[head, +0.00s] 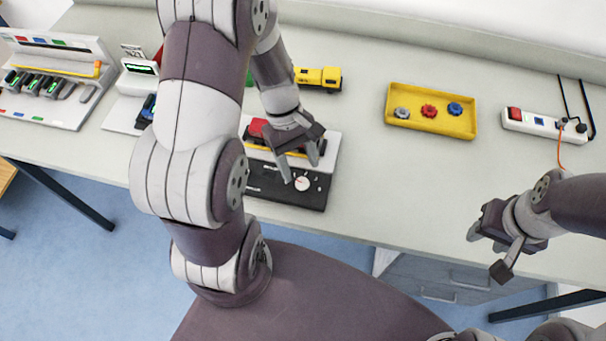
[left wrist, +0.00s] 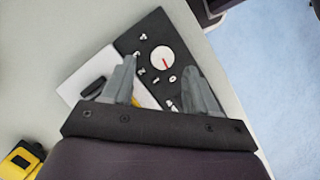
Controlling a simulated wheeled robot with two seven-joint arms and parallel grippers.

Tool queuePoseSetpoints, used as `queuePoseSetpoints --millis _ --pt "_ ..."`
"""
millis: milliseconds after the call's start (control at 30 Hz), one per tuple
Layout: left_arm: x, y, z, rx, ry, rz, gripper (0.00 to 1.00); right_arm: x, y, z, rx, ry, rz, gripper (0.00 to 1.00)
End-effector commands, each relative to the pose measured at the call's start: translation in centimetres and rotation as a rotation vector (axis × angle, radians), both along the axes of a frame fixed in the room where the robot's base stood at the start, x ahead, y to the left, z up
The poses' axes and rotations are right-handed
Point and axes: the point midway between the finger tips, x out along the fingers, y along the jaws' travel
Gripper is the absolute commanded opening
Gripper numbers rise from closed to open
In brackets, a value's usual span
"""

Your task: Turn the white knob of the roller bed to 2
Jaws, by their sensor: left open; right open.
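The roller bed (head: 330,165) stands on the table near its front edge, with a black front panel (head: 262,184). Its round white knob (head: 302,183) sits at the panel's right end and also shows in the left wrist view (left wrist: 162,60). A red pointer line on the knob points roughly toward the 0 mark; white marks ring part of it. My left gripper (head: 300,172) is open above the panel, close to the knob. In the left wrist view its fingers (left wrist: 158,68) lie to either side of the knob's lower part; contact cannot be told. My right gripper (head: 487,254) is open and empty.
A yellow tray (head: 392,118) with coloured gear-like parts and a power strip (head: 540,125) lie to the right. A yellow toy truck (head: 318,77) stands behind the roller bed. Other devices (head: 60,75) stand at left.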

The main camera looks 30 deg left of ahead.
Motion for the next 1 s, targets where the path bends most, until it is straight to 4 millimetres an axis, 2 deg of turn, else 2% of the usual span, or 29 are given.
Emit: queuePoseSetpoints --millis 100,200,500,533,600,700,1000 --pt "-0.5 -0.7 -2.0 0.000 0.003 -0.001 0.59 0.0 0.0 -0.1 0.000 0.000 0.000 0.43" --pt "-0.7 -1.0 -2.9 0.000 0.002 -0.001 0.59 0.0 0.0 -0.2 0.000 0.000 0.000 0.43" --pt "-0.8 -1.1 -3.3 0.001 -0.001 0.000 0.59 0.0 0.0 -0.2 0.000 0.000 0.000 0.43" --pt "-0.8 -1.1 -3.3 0.001 -0.001 0.000 0.52 0.0 0.0 -0.2 0.000 0.000 0.000 0.43" --pt "-0.8 -1.1 -3.3 0.001 -0.001 0.000 0.29 0.0 0.0 -0.2 0.000 0.000 0.000 0.43" --pt "-0.7 -1.1 -3.2 0.001 -0.001 0.000 0.03 0.0 0.0 -0.2 0.000 0.000 0.000 0.43" --pt "-0.7 -1.1 -3.1 0.002 -0.001 -0.028 0.03 0.0 0.0 0.1 0.000 0.000 0.000 0.43"
